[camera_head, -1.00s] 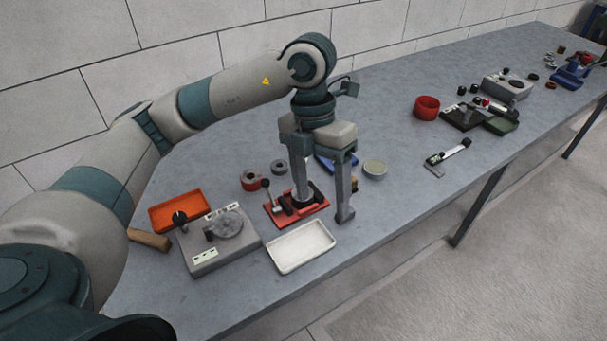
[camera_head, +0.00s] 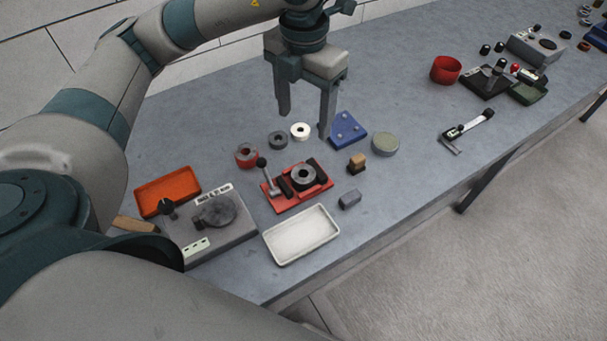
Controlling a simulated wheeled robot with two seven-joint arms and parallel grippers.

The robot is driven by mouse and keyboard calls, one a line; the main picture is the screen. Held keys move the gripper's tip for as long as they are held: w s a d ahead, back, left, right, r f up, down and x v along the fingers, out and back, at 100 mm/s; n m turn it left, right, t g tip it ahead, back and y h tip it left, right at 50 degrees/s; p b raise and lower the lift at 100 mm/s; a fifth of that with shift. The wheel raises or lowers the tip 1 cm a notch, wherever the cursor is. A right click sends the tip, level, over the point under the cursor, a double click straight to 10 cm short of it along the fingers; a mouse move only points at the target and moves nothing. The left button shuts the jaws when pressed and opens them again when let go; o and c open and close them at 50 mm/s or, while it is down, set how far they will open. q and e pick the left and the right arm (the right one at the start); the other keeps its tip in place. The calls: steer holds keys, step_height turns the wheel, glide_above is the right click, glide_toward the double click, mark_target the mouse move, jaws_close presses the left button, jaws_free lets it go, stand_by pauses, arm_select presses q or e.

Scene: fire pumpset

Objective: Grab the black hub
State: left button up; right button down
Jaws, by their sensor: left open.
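My left gripper (camera_head: 304,124) is open and empty, pointing down above the back part of the workpieces. A round dark hub with a grey top (camera_head: 304,176) sits in the red clamp fixture (camera_head: 270,200), in front of and below the fingers. A dark grey ring (camera_head: 278,140) lies on the table behind the fixture, close to the fingers in the picture. I cannot tell for certain which of the two is the black hub. A white ring (camera_head: 300,131) lies beside the dark ring. My right gripper is not in view.
Near the fixture are a red ring part (camera_head: 246,155), a blue plate (camera_head: 349,129), a round tin (camera_head: 385,144), a white tray (camera_head: 301,237), a grey machine (camera_head: 209,229) and an orange tray (camera_head: 168,190). Bare table (camera_head: 405,105) lies to the right.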

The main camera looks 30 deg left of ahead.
arm_select(q)
steer(key=p, duration=0.2)
glide_above(303, 168)
steer(key=s, duration=0.1)
steer(key=shift+f, duration=6.3)
steer(key=shift+s+d+f+p, duration=0.2)
steer(key=shift+d+p, duration=0.1)
steer(key=shift+d, duration=0.15)
step_height(303, 168, down, 4)
steer(key=shift+f+p, duration=0.25)
steer(key=shift+p, duration=0.6)
steer(key=c, duration=1.5)
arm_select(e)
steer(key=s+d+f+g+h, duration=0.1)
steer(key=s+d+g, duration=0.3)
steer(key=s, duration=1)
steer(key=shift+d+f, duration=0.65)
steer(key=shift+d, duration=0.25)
arm_select(q)
steer(key=shift+r, duration=0.1)
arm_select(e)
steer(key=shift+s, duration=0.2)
